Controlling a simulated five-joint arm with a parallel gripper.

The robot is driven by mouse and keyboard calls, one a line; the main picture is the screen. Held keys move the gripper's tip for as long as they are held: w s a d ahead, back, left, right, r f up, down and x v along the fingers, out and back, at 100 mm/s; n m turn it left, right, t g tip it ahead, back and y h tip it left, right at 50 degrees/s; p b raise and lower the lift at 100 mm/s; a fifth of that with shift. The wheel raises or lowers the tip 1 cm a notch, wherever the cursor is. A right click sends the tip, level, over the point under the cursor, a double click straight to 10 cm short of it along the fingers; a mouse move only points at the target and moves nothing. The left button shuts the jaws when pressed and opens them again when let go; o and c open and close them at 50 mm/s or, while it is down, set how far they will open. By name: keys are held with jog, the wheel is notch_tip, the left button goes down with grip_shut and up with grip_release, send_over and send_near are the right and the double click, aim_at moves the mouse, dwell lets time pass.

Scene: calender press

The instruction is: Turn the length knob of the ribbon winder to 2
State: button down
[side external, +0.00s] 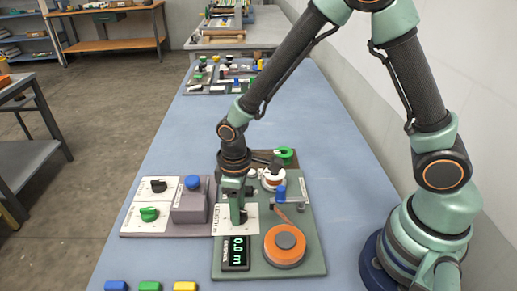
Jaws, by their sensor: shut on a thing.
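The ribbon winder is a green-grey panel (312,262) on the blue table, with an orange spool (285,247) and a display (236,252) reading 0.0 m. A white plate (251,217) with length lettering lies behind the display. My gripper (239,219) points down over this plate and is shut on the dark length knob, which it mostly hides. The knob's pointer and the scale numbers cannot be read from here.
Left of the winder is a panel with a black knob (158,186), a green knob (149,214) and a blue button (192,183). Blue, green and yellow blocks (150,286) lie at the front edge. A blue-topped post (281,192) stands right of my gripper.

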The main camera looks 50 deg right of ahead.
jog(key=shift+n, duration=1.1)
jog(key=shift+c, duration=1.6)
grip_release()
notch_tip(320, 180, up, 12)
jog(key=shift+d+r, duration=0.1)
jog(key=shift+r, duration=0.05)
